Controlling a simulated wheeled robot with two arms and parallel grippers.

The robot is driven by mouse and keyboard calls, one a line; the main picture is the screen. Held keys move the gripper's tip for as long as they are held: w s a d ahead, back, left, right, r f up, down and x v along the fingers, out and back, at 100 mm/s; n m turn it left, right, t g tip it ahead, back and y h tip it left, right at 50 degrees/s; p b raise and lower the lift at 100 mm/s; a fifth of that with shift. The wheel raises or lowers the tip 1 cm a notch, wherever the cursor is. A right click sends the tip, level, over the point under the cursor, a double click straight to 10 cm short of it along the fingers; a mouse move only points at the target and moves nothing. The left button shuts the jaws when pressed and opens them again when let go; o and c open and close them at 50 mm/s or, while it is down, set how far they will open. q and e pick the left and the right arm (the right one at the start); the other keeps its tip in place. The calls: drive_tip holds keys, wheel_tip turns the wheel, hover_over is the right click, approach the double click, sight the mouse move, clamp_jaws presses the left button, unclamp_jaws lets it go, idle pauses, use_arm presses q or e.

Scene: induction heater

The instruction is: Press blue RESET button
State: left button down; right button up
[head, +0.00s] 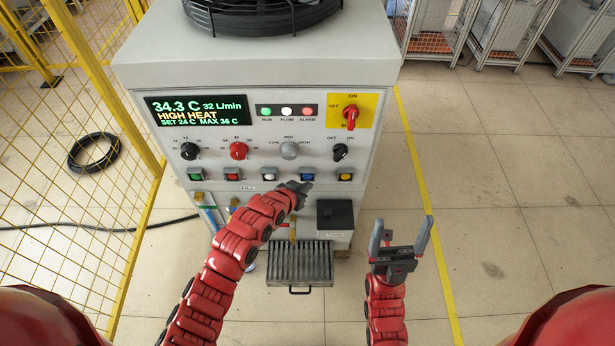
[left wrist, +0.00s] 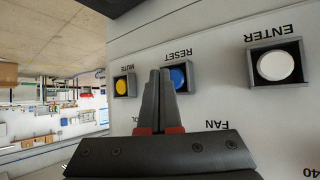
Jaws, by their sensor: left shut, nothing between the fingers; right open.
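The blue RESET button (head: 307,174) sits in a dark square frame in the lower button row of the white machine panel (head: 225,212). It also shows in the left wrist view (left wrist: 179,76), where the fingertips cover its left part. My left gripper (head: 306,186) is shut and empty, with its tips just below the blue button in the head view. In the left wrist view its tips (left wrist: 163,72) overlap the button's edge; I cannot tell whether they touch it. My right gripper (head: 402,226) is open and empty, to the right of the machine's lower part.
A white button (head: 269,174) and a yellow button (head: 345,175) flank the blue one. Knobs (head: 289,150) and a red switch (head: 351,113) are above. A dark box (head: 335,214) is below.

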idle(0.8)
use_arm(q)
drive_tip(key=shift+w+b, duration=0.45)
drive_tip(key=shift+b, duration=0.05)
drive_tip(key=shift+w+b, duration=0.45)
drive_tip(key=shift+b, duration=0.1)
idle(0.5)
drive_tip(key=shift+s+r, duration=0.1)
drive_tip(key=shift+s+p, duration=0.4)
drive_tip(key=shift+s, duration=0.35)
drive_tip(key=shift+s+p, duration=0.8)
drive_tip(key=shift+s, duration=1.75)
